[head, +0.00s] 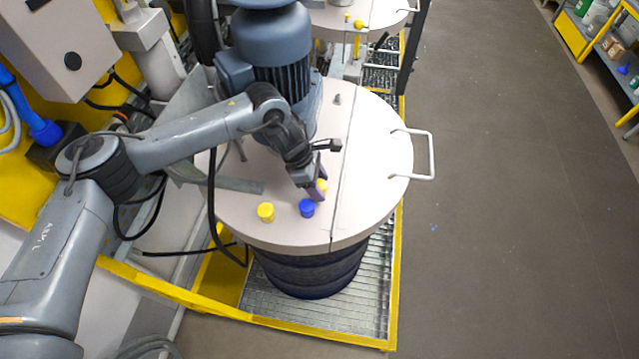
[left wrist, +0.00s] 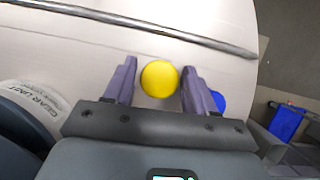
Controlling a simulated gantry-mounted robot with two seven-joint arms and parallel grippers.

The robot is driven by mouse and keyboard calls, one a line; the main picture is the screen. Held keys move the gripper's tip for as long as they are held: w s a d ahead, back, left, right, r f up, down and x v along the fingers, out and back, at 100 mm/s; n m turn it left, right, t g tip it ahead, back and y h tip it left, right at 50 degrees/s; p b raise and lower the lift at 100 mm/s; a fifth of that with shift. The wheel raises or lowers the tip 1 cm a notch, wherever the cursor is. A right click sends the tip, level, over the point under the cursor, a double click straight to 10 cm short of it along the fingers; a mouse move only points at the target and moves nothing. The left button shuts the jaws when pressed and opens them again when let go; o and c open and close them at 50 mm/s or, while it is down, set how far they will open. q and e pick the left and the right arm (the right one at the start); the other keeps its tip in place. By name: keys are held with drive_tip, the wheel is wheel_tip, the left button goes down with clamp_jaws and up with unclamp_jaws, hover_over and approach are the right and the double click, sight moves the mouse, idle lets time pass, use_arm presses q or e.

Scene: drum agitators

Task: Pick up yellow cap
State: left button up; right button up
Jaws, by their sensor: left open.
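A yellow cap (head: 322,185) stands on the round pale drum lid (head: 375,165). My left gripper (head: 317,189) is over it, pointing down, and partly hides it in the head view. In the left wrist view the yellow cap (left wrist: 159,78) shows between the two purple fingers, with gaps on both sides. The gripper is open. A second yellow cap (head: 265,212) stands nearer the lid's front edge, to the left. My right gripper is in neither view.
A blue cap (head: 307,207) stands close beside the gripper; in the left wrist view the blue cap (left wrist: 219,101) is just outside the right finger. A blue-grey motor (head: 272,50) rises behind. A white handle (head: 428,155) sticks out at the lid's right.

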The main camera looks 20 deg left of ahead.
sight(322, 187)
use_arm(q)
drive_tip(key=shift+f, duration=0.25)
drive_tip(key=shift+c, duration=0.3)
drive_tip(key=c, duration=0.7)
drive_tip(key=shift+r, duration=0.15)
drive_tip(key=shift+c, duration=0.2)
drive_tip(key=shift+r, duration=0.45)
drive_tip(key=r+b, duration=0.1)
drive_tip(key=d+r+b, duration=0.1)
drive_tip(key=r, duration=0.1)
drive_tip(key=shift+s+r, duration=0.15)
drive_tip(key=s+d+r+b, duration=0.2)
drive_tip(key=s+d+r, duration=0.3)
drive_tip(key=d, duration=0.4)
drive_tip(key=shift+d+r+b, duration=0.25)
drive_tip(key=shift+r+b, duration=0.05)
drive_tip(key=shift+r, duration=0.5)
